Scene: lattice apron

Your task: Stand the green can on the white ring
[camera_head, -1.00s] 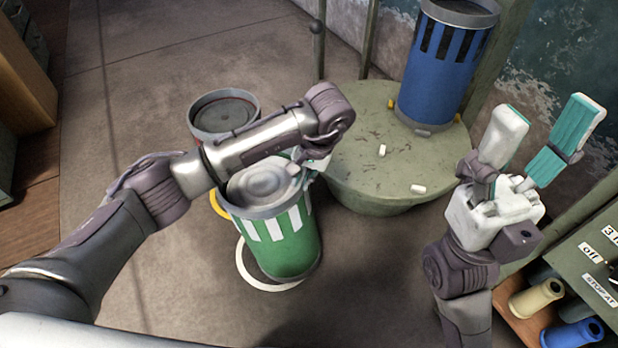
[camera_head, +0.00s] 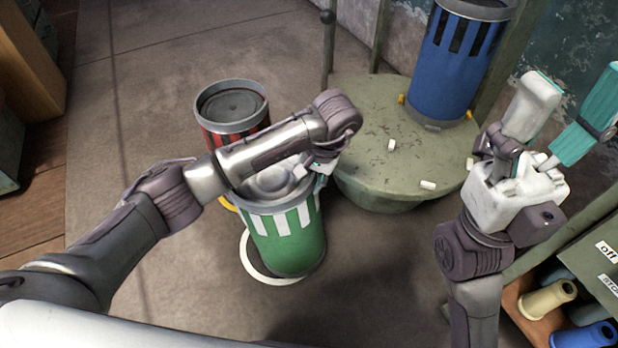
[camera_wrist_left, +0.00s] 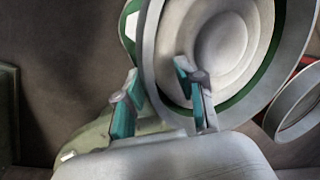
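The green can (camera_head: 288,240) with white stripes and a grey rim is upright or nearly so in the head view. It covers the right part of the white ring (camera_head: 252,267), which lies on the floor; the ring's left and front edge shows. I cannot tell whether the can's base touches the floor. My left gripper (camera_head: 318,168) is at the can's far right rim. In the left wrist view its teal fingers (camera_wrist_left: 157,75) straddle the rim of the can (camera_wrist_left: 153,45), one inside and one outside. My right gripper (camera_head: 572,85) is open and empty at the right.
A red can (camera_head: 232,115) stands close behind the green can, with a yellow ring (camera_head: 228,203) partly showing. A blue can (camera_head: 455,65) stands on a round green platform (camera_head: 375,125) with small white pieces. A cabinet (camera_head: 590,260) with spools is at lower right.

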